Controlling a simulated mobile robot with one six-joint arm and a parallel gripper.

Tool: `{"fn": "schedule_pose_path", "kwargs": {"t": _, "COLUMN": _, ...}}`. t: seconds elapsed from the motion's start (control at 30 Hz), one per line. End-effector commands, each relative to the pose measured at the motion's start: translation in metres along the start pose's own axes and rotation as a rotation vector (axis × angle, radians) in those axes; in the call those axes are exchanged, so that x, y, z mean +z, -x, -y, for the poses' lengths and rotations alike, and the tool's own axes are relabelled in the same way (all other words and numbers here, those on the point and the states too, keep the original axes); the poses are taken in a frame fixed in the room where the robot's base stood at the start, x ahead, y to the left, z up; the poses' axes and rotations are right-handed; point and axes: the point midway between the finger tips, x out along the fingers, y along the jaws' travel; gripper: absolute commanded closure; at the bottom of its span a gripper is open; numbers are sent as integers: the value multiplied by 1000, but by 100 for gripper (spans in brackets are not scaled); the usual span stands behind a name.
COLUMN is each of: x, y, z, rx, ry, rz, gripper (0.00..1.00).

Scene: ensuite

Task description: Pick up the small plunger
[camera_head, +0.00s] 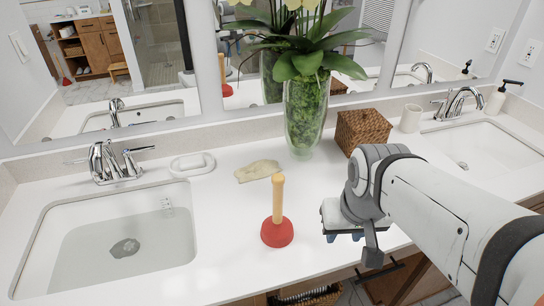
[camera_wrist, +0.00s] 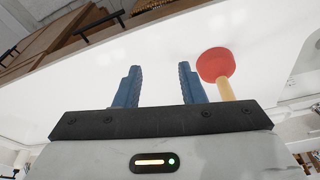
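The small plunger (camera_head: 278,216) stands upright on the white counter in the head view, with a red rubber cup at the bottom and a light wooden handle. In the wrist view the plunger (camera_wrist: 216,66) shows to the right of the fingers, its red cup farther up and its handle running down behind the gripper body. My gripper (camera_head: 346,237) is to the right of the plunger, near the counter's front edge, and apart from it. In the wrist view the two blue fingers of my gripper (camera_wrist: 157,84) are spread apart with nothing between them.
A sink (camera_head: 110,240) lies left and another sink (camera_head: 485,145) far right. Behind the plunger are a folded cloth (camera_head: 258,171), a soap dish (camera_head: 192,166), a glass vase (camera_head: 304,115) and a woven basket (camera_head: 362,132). The counter around the plunger is clear.

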Motion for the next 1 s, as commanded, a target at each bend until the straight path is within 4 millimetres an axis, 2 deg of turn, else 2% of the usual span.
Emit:
{"fn": "schedule_pose_path", "kwargs": {"t": 0.1, "x": 0, "y": 0, "z": 0, "rx": 0, "ry": 0, "rz": 0, "gripper": 63}}
{"fn": "schedule_pose_path", "kwargs": {"t": 0.17, "x": -1, "y": 1, "z": 0, "rx": 0, "ry": 2, "rz": 1, "gripper": 58}}
{"fn": "schedule_pose_path", "kwargs": {"t": 0.3, "x": -15, "y": 11, "z": 8, "rx": -7, "ry": 41, "rz": 20, "gripper": 50}}
{"fn": "schedule_pose_path", "kwargs": {"t": 0.37, "x": -28, "y": 19, "z": 18, "rx": -12, "ry": 68, "rz": 38, "gripper": 50}}
{"fn": "schedule_pose_path", "kwargs": {"t": 0.5, "x": -67, "y": 36, "z": 48, "rx": -29, "ry": 189, "rz": 97, "gripper": 50}}
{"fn": "schedule_pose_path", "kwargs": {"t": 0.7, "x": -112, "y": 44, "z": 96, "rx": -48, "ry": 356, "rz": 174, "gripper": 50}}
{"fn": "schedule_pose_path", "kwargs": {"t": 0.83, "x": -128, "y": 44, "z": 120, "rx": -55, "ry": 428, "rz": 205, "gripper": 50}}
{"fn": "schedule_pose_path", "kwargs": {"t": 1.0, "x": -137, "y": 40, "z": 136, "rx": -59, "ry": 475, "rz": 227, "gripper": 50}}
